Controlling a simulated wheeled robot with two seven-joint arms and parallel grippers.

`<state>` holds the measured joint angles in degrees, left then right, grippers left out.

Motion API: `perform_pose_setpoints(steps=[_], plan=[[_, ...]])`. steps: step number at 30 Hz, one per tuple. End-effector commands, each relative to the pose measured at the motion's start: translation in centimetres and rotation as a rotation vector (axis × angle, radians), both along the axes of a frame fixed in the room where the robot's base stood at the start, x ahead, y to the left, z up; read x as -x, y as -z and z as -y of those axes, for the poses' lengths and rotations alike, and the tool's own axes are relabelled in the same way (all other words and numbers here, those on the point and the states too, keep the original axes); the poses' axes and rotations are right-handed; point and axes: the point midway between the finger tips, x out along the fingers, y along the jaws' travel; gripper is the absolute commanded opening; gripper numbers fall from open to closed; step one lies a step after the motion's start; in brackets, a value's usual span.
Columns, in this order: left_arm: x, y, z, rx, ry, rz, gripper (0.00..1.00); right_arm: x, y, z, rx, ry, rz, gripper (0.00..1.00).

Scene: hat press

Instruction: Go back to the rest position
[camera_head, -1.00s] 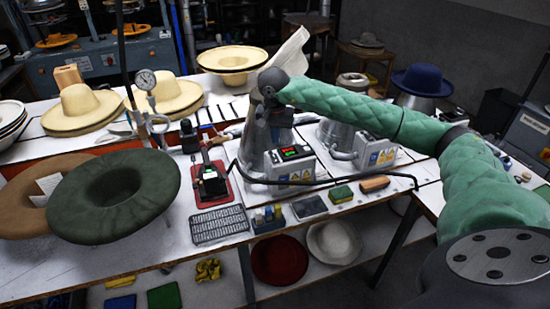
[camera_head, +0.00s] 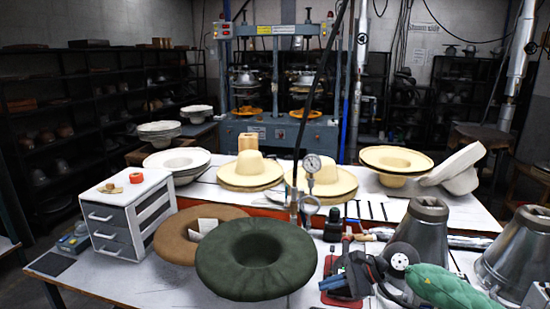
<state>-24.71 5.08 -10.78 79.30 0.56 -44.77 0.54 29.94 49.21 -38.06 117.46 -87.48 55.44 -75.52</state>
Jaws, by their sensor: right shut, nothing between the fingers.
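My right gripper (camera_head: 348,283) is dark and comes in from the lower right on a green padded forearm (camera_head: 447,287). It is shut and empty. It is low in the picture, in front of the red mat (camera_head: 328,266) and right of the dark green hat (camera_head: 256,260). The gripper partly hides the mat and the tool on it. I cannot tell whether it touches anything there. My left gripper is not in view.
A metal cone (camera_head: 424,238) stands close behind my right forearm. A brown hat (camera_head: 190,236) and a drawer box (camera_head: 128,214) are at left. Straw hats (camera_head: 252,171) sit on the back table.

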Motion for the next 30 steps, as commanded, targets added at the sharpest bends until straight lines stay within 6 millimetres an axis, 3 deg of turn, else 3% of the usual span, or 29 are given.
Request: perform_pose_setpoints(steps=[1,3,7,11,16,20,23,30], plan=[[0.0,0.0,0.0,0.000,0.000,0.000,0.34,0.9,-0.6,-2.1,-0.121,0.034,-0.052,0.00],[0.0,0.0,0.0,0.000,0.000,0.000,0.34,1.7,-2.0,-4.3,-0.291,0.096,-0.130,0.00],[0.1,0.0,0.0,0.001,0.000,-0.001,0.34,2.6,-4.6,-6.7,-0.597,0.215,-0.304,0.00],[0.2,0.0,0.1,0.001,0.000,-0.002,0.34,2.9,-6.8,-7.1,-0.895,0.345,-0.501,0.00],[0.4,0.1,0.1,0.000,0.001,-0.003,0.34,2.6,-7.9,-5.3,-1.270,0.531,-0.790,0.00],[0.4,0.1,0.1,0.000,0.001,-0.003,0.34,2.4,-6.8,-2.6,-1.544,0.688,-1.023,0.00],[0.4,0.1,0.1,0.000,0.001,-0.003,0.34,2.6,-4.8,-0.3,-1.748,0.818,-1.204,0.00],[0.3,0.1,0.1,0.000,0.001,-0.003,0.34,5.6,3.3,5.1,-2.214,1.177,-1.623,0.00]])
